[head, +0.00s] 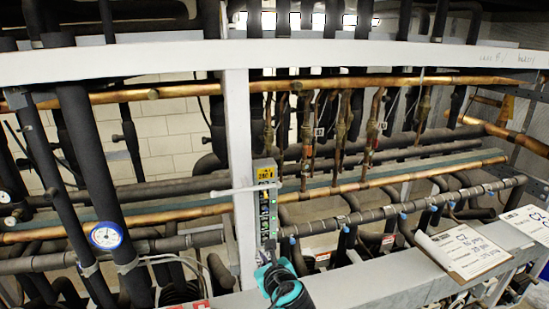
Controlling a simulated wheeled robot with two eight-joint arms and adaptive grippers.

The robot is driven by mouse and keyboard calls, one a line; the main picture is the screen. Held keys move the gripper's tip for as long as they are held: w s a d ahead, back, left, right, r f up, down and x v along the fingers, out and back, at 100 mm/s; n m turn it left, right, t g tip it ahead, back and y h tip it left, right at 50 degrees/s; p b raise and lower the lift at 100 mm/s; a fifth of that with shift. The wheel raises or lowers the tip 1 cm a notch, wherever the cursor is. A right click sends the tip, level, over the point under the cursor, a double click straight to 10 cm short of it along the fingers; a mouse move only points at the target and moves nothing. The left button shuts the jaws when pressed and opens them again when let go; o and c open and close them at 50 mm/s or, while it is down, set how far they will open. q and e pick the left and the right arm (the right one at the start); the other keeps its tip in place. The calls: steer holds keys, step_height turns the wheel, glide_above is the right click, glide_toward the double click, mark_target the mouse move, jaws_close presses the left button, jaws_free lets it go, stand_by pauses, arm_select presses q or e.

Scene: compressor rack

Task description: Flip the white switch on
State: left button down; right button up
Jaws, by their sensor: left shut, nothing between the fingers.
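A narrow electrical box (266,172) with a yellow label is fixed to the white upright post (240,150) near the middle of the head view. A white bar-like switch handle (240,188) sticks out sideways across the post and the box's upper part, nearly level. A dark strip with small green marks runs down the box below it. My left gripper (274,268), black and teal, is at the bottom middle, in front of the box's lower end and well below the white handle. It is shut and empty. My right gripper is not in view.
A white beam (400,54) crosses the top. A grey ledge (375,278) runs along the bottom right with a clipboard (464,250). Copper and dark insulated pipes fill the rack behind the post. A round blue gauge (106,235) is at left.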

arm_select(q)
steer(key=s+a+f+n+g, duration=0.25)
steer(key=s+a+n, duration=0.35)
steer(key=a+n, duration=0.3)
steer(key=s+a+f+n+g+h, duration=0.1)
steer(key=s+a+f+n+h, duration=0.15)
steer(key=s+n, duration=0.65)
steer(key=s+a+f+n+g+h, duration=0.1)
steer(key=s+a+f+n+g, duration=0.2)
steer(key=s+n, duration=0.55)
step_height(320, 180, down, 26)
steer(key=w+n+t+b, duration=0.1)
steer(key=n+b, duration=0.2)
steer(key=b, duration=2.3)
steer(key=shift+a, duration=0.25)
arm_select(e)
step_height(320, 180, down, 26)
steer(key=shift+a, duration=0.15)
